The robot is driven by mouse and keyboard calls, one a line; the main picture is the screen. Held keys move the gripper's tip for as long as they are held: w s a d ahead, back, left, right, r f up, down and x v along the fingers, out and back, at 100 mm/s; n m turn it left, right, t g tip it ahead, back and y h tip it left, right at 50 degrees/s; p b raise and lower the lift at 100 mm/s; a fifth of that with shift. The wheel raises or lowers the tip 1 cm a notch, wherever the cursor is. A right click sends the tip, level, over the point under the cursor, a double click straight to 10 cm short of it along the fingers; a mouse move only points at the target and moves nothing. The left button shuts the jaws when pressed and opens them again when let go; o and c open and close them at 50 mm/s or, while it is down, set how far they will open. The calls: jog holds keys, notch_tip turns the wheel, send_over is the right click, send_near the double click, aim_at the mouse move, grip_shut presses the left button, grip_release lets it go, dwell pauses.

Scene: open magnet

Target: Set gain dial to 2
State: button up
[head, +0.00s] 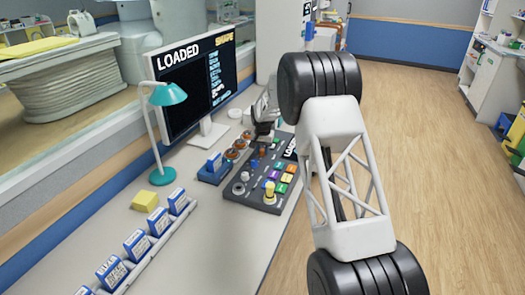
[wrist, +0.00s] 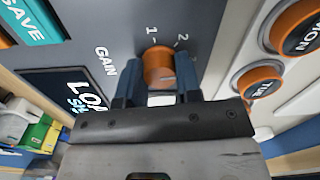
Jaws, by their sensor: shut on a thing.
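The gain dial (wrist: 158,66) is an orange knob on the grey panel in the wrist view. The label GAIN (wrist: 105,61) is left of it, and the printed numbers 1 (wrist: 151,31) and 2 (wrist: 182,39) are above it. A further mark on the right is partly hidden by a finger. My gripper (wrist: 160,80) is shut on the dial, one blue finger on each side. A pale mark shows on the knob, but I cannot tell which number it points to. In the head view, my gripper (head: 264,128) is at the console's far end, where the dial is hidden.
The console (head: 238,190) carries coloured buttons and a yellow knob (head: 270,188). A monitor (head: 195,85) reading LOADED and a teal lamp (head: 167,95) stand behind and left. A rack of blue-labelled blocks (head: 137,245) and a yellow block (head: 145,200) lie nearer. Bare desk shows front right.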

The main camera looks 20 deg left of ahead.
aim_at(263, 150)
jog(key=n, duration=0.8)
dwell(0.4)
jog(key=o, duration=0.9)
jog(key=shift+o, duration=0.2)
jog(key=shift+r, duration=0.1)
jog(key=shift+r, duration=3.8)
